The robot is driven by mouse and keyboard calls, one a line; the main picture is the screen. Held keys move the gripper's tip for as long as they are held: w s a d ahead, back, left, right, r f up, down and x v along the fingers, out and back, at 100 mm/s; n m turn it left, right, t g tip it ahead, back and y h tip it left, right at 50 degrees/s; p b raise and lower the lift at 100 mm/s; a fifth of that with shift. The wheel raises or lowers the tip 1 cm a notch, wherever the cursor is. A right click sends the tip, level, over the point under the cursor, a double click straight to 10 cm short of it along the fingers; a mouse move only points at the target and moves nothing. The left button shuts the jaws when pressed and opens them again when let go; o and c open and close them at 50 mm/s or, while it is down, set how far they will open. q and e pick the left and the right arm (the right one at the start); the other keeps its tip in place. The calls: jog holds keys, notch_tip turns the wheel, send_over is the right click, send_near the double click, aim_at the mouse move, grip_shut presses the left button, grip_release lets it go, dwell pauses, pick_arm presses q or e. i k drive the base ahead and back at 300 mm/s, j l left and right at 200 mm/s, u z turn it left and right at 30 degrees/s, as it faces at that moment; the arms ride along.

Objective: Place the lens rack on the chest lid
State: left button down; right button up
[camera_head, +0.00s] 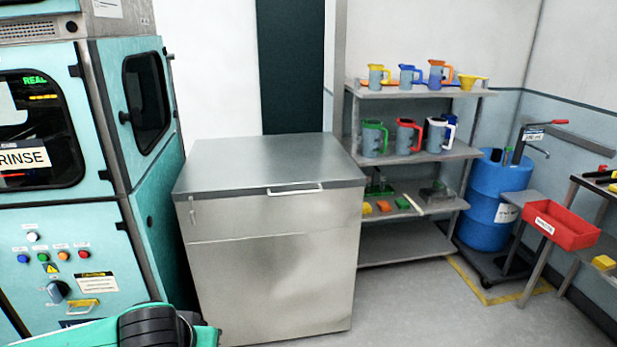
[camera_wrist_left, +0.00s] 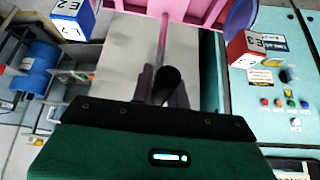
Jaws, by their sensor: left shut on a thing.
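The chest (camera_head: 275,240) is a brushed-metal box with a flat, bare lid (camera_head: 270,160) and a light handle on the lid's front edge. The lens rack (camera_wrist_left: 190,10) is pink and shows only in part at the top of the left wrist view. A blue block marked E2 (camera_wrist_left: 72,18) and a red block marked E3 (camera_wrist_left: 243,48) show at its two sides. My left gripper (camera_wrist_left: 162,80) is shut on the rack's thin pink stem. In the head view only part of my left arm shows at the bottom left; its fingertips and the rack are out of view. My right gripper is not in view.
A teal rinse machine (camera_head: 150,200) stands close to the chest's left side. To the right is a shelf (camera_head: 415,155) with several jugs. Farther right are a blue barrel (camera_head: 490,200) and a red bin (camera_head: 562,224). Floor (camera_head: 400,300) is open at the chest's right front.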

aim_at(270, 168)
jog(key=i+j+z, duration=0.1)
jog(key=i+z, duration=0.2)
jog(key=i, duration=0.25)
jog(key=i+j+z, duration=0.25)
jog(key=i, duration=0.3)
